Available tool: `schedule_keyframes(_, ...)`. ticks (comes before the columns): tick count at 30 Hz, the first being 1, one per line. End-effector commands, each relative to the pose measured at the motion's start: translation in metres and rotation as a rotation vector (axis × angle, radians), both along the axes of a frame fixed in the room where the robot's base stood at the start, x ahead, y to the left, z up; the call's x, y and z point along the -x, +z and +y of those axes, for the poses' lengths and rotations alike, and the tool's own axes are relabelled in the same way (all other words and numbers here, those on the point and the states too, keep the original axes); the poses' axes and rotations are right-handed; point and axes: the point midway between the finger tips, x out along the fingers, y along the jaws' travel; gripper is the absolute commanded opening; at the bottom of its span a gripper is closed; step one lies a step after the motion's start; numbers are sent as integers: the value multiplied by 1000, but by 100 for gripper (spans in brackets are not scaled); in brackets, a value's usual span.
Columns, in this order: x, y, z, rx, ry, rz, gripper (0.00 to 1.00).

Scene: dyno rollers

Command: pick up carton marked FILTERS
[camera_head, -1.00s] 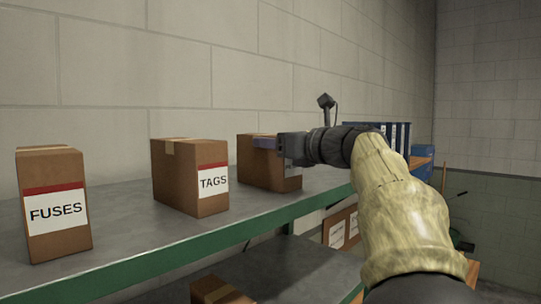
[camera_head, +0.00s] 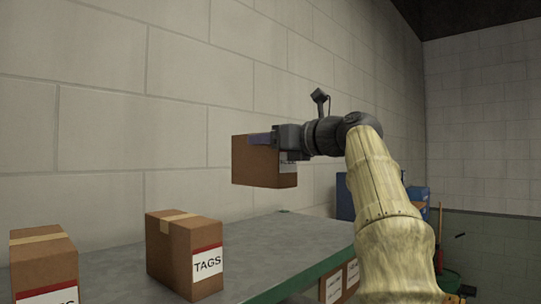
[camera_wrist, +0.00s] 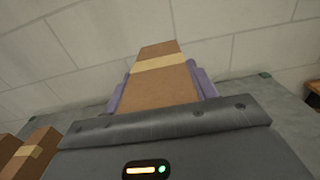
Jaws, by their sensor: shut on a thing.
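A brown carton (camera_head: 262,166) hangs in the air above the shelf in the head view. Part of a white label shows at its right side, but my gripper hides most of it and I cannot read the word. My gripper (camera_head: 264,139) is shut on this carton near its top. In the wrist view the carton (camera_wrist: 160,62), with a tan tape strip, sits between the two purple fingers of my gripper (camera_wrist: 162,88).
A carton marked TAGS (camera_head: 178,250) and another carton (camera_head: 45,266), its label cut off, stand on the grey shelf (camera_head: 300,246) at left. The shelf below the held carton is clear. A block wall (camera_head: 110,120) stands behind. Labelled cartons (camera_head: 336,287) sit lower down.

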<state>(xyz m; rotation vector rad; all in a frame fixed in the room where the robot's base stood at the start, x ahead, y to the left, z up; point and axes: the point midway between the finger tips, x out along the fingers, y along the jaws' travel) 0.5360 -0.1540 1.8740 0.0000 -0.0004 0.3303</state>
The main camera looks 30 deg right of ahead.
Motion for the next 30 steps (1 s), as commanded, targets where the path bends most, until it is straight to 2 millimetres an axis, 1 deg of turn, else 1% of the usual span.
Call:
schedule_keyframes(1, 0, 14, 0, 1, 1, -3, 26)
schedule_keyframes(6, 0, 27, 1, 1, 1, -1, 26)
schedule_keyframes(30, 0, 27, 0, 0, 1, -1, 26)
